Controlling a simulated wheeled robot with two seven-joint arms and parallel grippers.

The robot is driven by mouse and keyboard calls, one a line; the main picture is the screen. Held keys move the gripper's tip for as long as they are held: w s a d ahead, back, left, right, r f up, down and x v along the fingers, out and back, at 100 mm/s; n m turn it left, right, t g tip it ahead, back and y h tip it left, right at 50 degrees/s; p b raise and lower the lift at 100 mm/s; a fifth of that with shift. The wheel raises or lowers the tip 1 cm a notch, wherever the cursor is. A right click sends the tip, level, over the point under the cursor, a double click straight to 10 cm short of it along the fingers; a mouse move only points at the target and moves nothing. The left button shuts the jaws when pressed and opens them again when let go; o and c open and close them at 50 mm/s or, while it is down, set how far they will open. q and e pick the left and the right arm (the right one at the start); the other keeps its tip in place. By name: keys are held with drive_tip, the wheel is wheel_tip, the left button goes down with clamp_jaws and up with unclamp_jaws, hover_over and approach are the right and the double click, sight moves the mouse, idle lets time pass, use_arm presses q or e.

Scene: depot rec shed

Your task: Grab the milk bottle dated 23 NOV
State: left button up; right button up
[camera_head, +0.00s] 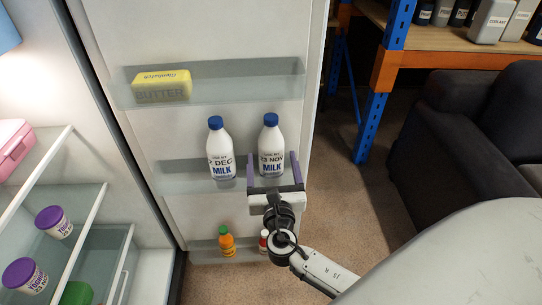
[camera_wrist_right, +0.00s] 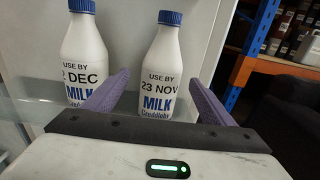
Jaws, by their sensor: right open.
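The milk bottle dated 23 NOV (camera_head: 271,143) is white with a blue cap and stands upright in the middle door shelf of the open fridge. It also shows in the right wrist view (camera_wrist_right: 161,75). Left of it stands a like bottle (camera_head: 220,149) whose date reads 2 DEC in part; it shows at the left of the right wrist view (camera_wrist_right: 84,60). My right gripper (camera_head: 274,168) is open, its purple fingers on either side of the lower part of the 23 NOV bottle as seen from the head. Whether they touch it I cannot tell. My left gripper is out of view.
The fridge door (camera_head: 205,30) also holds butter (camera_head: 161,86) above and an orange bottle (camera_head: 226,241) below. Yogurt tubs (camera_head: 54,222) stand on the fridge shelves at left. A blue-posted rack (camera_head: 372,120) and a dark sofa (camera_head: 462,140) are at right.

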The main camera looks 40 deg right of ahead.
sight(271, 145)
drive_tip(key=shift+x, duration=3.2)
drive_tip(key=shift+d+f, duration=0.1)
drive_tip(key=c, duration=1.9)
clamp_jaws()
